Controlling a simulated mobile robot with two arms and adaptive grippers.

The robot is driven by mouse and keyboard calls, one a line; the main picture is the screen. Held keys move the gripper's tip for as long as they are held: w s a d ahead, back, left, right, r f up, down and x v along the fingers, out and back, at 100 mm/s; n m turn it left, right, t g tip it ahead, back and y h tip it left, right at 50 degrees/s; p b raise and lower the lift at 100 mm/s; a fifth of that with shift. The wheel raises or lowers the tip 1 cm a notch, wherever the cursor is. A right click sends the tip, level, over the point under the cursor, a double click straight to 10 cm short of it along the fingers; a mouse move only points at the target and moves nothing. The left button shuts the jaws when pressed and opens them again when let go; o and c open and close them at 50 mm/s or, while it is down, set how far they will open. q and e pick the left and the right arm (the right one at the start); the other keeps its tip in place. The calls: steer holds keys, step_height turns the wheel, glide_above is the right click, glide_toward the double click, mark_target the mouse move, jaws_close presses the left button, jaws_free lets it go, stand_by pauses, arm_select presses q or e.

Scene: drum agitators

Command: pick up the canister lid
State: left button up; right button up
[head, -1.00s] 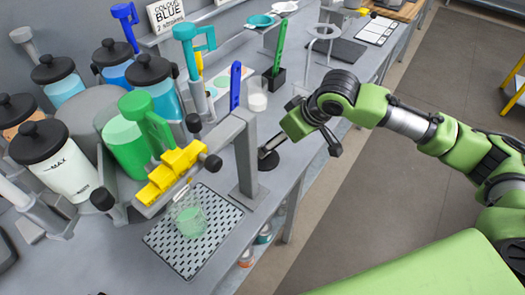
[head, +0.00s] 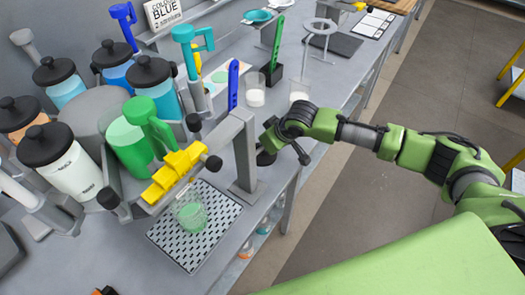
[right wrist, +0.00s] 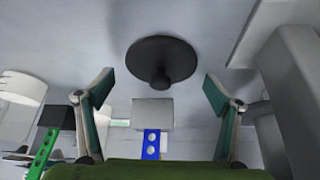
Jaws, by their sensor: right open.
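The canister lid is a round black disc with a knob. It lies on the grey bench beside the foot of the grey post, partly hidden by my right gripper in the head view (head: 265,158). In the right wrist view the whole lid (right wrist: 162,60) shows with its knob, beyond the fingertips and centred between them. My right gripper (right wrist: 160,92) is open and empty, its two fingers spread either side of the lid's line. In the head view my right gripper (head: 272,138) is over the lid, apart from it as far as I can tell. My left gripper is not in view.
The grey post (head: 243,160) stands close left of my right gripper. A green canister (head: 129,147) and several black-lidded canisters are at left. A beaker of green liquid (head: 190,212) stands on a perforated mat (head: 222,206). White-filled beakers (head: 255,95) stand behind.

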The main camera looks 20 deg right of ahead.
steer(key=shift+c, duration=0.3)
steer(key=c, duration=1)
